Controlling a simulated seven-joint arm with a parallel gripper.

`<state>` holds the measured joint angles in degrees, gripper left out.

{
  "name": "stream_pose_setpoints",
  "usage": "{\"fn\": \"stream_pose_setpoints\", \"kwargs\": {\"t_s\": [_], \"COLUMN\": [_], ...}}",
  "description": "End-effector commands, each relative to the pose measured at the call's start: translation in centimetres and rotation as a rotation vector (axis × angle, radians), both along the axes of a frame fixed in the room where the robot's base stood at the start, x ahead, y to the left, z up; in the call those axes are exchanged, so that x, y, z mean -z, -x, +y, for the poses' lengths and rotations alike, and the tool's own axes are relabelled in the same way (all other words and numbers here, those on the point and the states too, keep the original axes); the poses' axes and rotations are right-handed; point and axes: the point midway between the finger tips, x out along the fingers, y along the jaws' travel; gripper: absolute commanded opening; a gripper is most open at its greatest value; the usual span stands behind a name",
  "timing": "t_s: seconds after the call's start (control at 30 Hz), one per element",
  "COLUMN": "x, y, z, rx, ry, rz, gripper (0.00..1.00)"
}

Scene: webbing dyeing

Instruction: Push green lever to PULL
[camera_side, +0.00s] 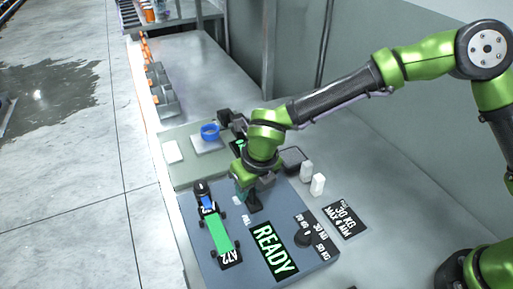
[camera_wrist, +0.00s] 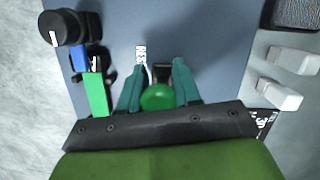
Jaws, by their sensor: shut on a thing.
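The green lever (camera_wrist: 158,97) shows in the wrist view as a round green knob between the two teal fingers of my gripper (camera_wrist: 157,92). The fingers are shut on it. In the side view my gripper (camera_side: 245,193) points down at the blue-grey panel (camera_side: 205,258), and the lever is mostly hidden behind it. A small white label (camera_wrist: 141,55) with dark print lies just beyond the fingers in the wrist view; I cannot read it surely. A dark slot or base shows just beyond the knob.
A green strip (camera_side: 219,234) with a blue end and black knob (camera_side: 201,188) lies left on the panel. Two white blocks (camera_side: 317,184) stand right. A blue ring (camera_side: 210,131) is behind.

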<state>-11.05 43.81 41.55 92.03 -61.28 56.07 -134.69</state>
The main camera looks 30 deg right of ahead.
Motion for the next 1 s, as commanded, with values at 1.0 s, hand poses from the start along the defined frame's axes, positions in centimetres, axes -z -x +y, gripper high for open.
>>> {"fn": "stream_pose_setpoints", "kwargs": {"t_s": [1.0], "x": [0.1], "y": [2.6], "z": [-0.1], "rx": [0.001], "ry": [0.004], "rz": [-0.536], "gripper": [0.0]}}
